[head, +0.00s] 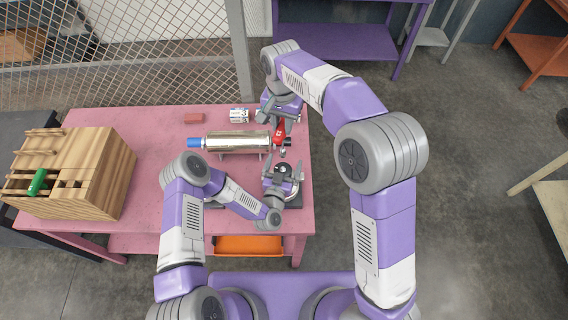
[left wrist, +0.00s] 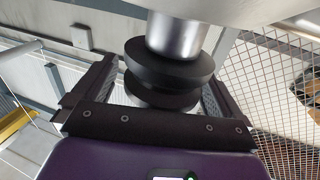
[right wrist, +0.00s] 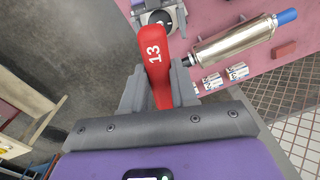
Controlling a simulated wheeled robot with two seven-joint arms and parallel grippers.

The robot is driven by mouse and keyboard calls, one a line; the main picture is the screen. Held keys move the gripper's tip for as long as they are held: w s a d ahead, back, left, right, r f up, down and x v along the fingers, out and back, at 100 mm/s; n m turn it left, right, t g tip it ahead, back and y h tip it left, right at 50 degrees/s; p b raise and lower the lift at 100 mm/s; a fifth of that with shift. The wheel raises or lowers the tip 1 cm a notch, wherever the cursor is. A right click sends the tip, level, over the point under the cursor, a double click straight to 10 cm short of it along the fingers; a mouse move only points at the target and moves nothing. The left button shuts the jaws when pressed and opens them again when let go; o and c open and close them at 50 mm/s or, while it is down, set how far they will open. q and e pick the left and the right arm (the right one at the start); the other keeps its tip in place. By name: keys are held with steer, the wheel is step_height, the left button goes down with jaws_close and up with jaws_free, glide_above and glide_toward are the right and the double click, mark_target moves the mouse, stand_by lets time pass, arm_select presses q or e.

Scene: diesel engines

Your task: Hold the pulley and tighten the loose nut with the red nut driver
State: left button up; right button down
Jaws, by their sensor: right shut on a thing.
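The black double-rimmed pulley (left wrist: 165,75) sits on a metal shaft, between the fingers of my left gripper (left wrist: 158,92). A gap shows between the left finger and the pulley, so this gripper looks open around it. In the head view my left gripper (head: 283,178) is at the right end of the table. My right gripper (right wrist: 160,90) is shut on the red nut driver (right wrist: 156,62), whose handle is marked 13. In the head view the driver (head: 279,131) is beyond the pulley, apart from it. The driver's tip and the loose nut cannot be made out.
A metal cylinder with a blue end (head: 238,142) lies on the pink table (head: 150,150) near both grippers. A wooden rack (head: 100,175) with a green-handled tool (head: 37,182) stands at the left.

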step_height(320, 180, down, 2)
steer(key=shift+f+b, duration=0.25)
steer(key=shift+b, duration=1)
arm_select(q)
steer(key=v, duration=1.2)
arm_select(e)
steer(key=shift+f, duration=0.1)
